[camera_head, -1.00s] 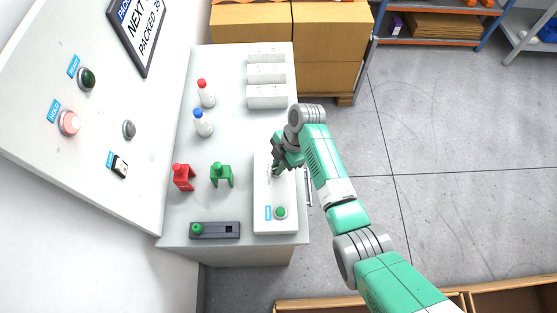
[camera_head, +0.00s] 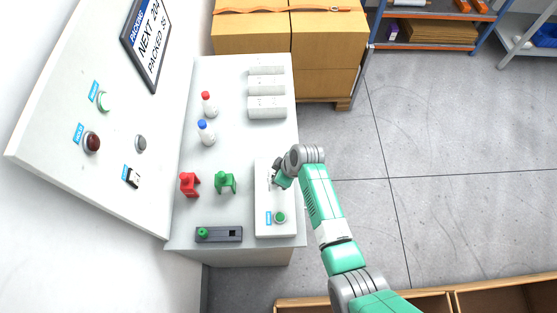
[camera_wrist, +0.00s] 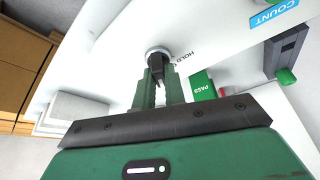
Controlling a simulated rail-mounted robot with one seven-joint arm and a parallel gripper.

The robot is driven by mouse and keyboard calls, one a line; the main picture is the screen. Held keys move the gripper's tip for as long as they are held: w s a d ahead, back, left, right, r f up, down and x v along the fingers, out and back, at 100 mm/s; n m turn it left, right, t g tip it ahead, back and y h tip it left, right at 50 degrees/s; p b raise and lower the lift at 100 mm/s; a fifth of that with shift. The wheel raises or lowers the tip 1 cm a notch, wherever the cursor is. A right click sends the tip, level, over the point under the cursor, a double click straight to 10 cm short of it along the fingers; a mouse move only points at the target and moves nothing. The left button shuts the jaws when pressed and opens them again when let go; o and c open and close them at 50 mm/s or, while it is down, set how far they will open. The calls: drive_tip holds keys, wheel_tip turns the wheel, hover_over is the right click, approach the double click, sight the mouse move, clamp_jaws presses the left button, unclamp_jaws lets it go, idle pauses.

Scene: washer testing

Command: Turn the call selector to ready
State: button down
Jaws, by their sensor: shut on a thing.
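The call selector (camera_wrist: 158,52) is a dark knob on a round grey base, set on the white control box (camera_head: 262,205). The word HOLD is printed beside it. My gripper (camera_head: 275,184) is at the upper part of this box. In the wrist view my gripper (camera_wrist: 156,78) has its two green fingers shut on the knob, hiding part of it.
A green button (camera_head: 280,217) sits on the same box. A grey tray with a green peg (camera_head: 203,232), a red stand (camera_head: 189,184) and a green stand (camera_head: 226,183) are to the left. Two bottles and several white blocks stand farther back. The floor to the right is open.

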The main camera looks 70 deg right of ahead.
drive_tip(key=shift+a+r+m+h+p, duration=0.1)
drive_tip(key=shift+m+h+p, duration=0.6)
drive_tip(key=shift+m, duration=1)
drive_tip(key=c, duration=1.5)
unclamp_jaws()
drive_tip(key=shift+o, duration=0.2)
drive_tip(key=p+v, duration=0.1)
drive_tip(key=v, duration=0.6)
drive_tip(key=shift+r, duration=0.35)
drive_tip(key=shift+a, duration=0.1)
